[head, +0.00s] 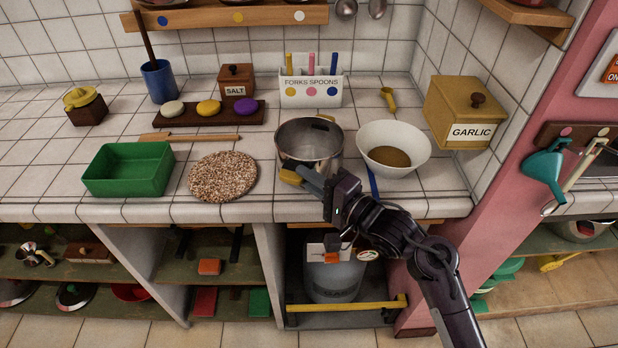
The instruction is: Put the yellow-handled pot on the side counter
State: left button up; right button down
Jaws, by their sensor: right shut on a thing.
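The yellow-handled pot (309,150) is an open grey metal pot at the front middle of the tiled counter (130,208). One yellow handle faces the front edge and part of another shows at its back rim. My right gripper (303,177) reaches in from the lower right and is shut on the front handle, covering part of it and the pot's lower front. I cannot tell whether the pot's base touches the tiles. My left gripper is not in view.
A white bowl (393,140) stands close to the pot's right. A round speckled mat (222,177) and a green tray (129,169) lie to its left. A utensil box (310,92) stands behind. Below are open shelves and a grey gas cylinder (334,278). A pink wall (497,150) rises at right.

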jog(key=c, duration=1.4)
grip_release()
jog(key=shift+f, duration=0.1)
jog(key=shift+c, duration=0.2)
jog(key=v, duration=1.2)
jog(key=shift+b, duration=0.3)
